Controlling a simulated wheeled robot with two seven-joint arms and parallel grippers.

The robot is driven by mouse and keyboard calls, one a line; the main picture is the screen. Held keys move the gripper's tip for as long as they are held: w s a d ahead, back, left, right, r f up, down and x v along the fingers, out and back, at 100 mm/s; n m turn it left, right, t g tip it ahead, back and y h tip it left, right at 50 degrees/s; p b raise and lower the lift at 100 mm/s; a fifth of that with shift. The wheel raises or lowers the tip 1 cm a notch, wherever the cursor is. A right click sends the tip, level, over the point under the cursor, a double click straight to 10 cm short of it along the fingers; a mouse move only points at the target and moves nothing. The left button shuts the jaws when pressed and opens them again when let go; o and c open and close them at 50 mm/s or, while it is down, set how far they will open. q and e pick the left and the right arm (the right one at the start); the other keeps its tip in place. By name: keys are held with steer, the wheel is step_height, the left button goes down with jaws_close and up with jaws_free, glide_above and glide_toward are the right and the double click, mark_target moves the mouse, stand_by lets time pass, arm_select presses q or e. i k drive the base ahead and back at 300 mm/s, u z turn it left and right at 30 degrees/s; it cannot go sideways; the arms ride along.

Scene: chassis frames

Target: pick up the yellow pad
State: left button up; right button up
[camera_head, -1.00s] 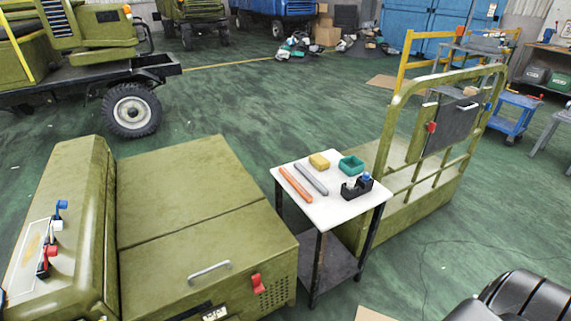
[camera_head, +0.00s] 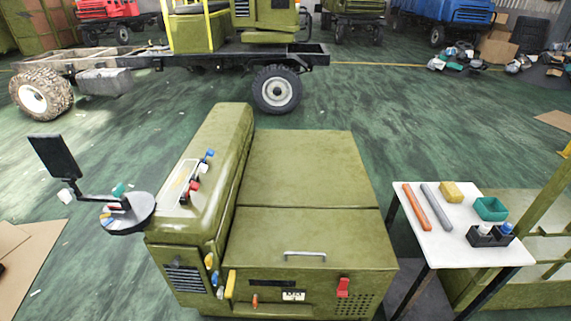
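The yellow pad (camera_head: 451,191) is a small block lying near the back edge of the small white-topped table (camera_head: 447,247) on the right. A grey rod lies to its left and a green tray to its right. Nothing covers the pad. Neither of my grippers shows in the head view.
An orange rod (camera_head: 416,207), a grey rod (camera_head: 437,207), a green tray (camera_head: 490,208) and a black holder with bottles (camera_head: 489,236) share the tabletop. A large olive cabinet (camera_head: 305,220) stands left of the table. A round stand (camera_head: 127,213) is farther left. Green floor is open behind.

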mark_target(451, 193)
steer(key=u, duration=2.7)
steer(key=k, duration=1.8)
steer(key=z, duration=2.1)
steer(key=i, duration=0.5)
steer(key=u, duration=0.05)
